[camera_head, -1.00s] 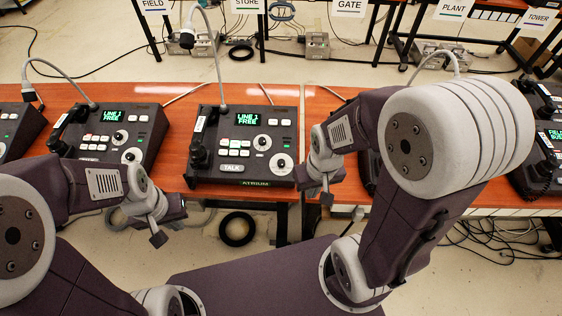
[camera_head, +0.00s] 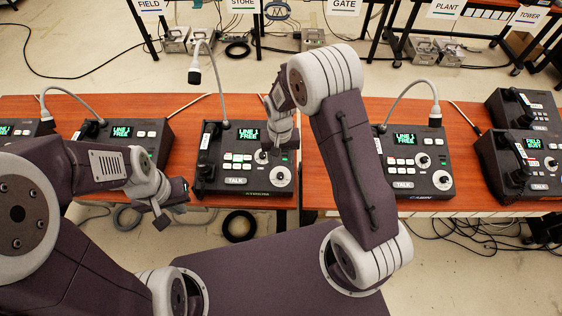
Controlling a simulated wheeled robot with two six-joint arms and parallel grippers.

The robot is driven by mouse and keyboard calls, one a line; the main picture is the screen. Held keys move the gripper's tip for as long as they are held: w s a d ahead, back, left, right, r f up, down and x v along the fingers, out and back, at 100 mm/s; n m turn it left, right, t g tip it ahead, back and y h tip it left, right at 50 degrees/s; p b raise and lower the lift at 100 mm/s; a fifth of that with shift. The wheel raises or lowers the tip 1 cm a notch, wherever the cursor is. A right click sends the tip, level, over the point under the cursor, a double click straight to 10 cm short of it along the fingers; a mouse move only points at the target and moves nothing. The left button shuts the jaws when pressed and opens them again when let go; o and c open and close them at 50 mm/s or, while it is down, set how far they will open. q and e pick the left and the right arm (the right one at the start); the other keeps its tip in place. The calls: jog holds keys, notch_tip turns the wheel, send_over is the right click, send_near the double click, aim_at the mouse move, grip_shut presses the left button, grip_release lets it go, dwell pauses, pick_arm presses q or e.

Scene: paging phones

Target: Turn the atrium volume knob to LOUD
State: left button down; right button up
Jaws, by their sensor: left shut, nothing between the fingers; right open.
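The atrium phone (camera_head: 210,188) is a dark desk unit on the orange table, with a green screen reading LINE 1 FREE, a handset on its left and an ATRIUM label on its front edge. Two round knobs show on its right side: a lower one on a white dial (camera_head: 279,179) and a smaller upper one (camera_head: 261,156), partly hidden by my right gripper. Their markings are too small to read. My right gripper (camera_head: 277,148) is open above the unit's upper right part; contact cannot be told. My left gripper (camera_head: 166,212) is shut and empty, left of the unit near the table's front edge.
Similar phones stand at the left (camera_head: 118,132), right (camera_head: 405,139) and far right (camera_head: 533,145). A gooseneck microphone (camera_head: 195,76) rises behind the atrium unit. My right forearm crosses the table between the atrium unit and the phone to its right.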

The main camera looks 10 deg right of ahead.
aim_at(280, 174)
notch_tip(280, 174, down, 9)
jog(key=shift+f+p, duration=0.1)
jog(key=shift+p, duration=0.45)
grip_shut()
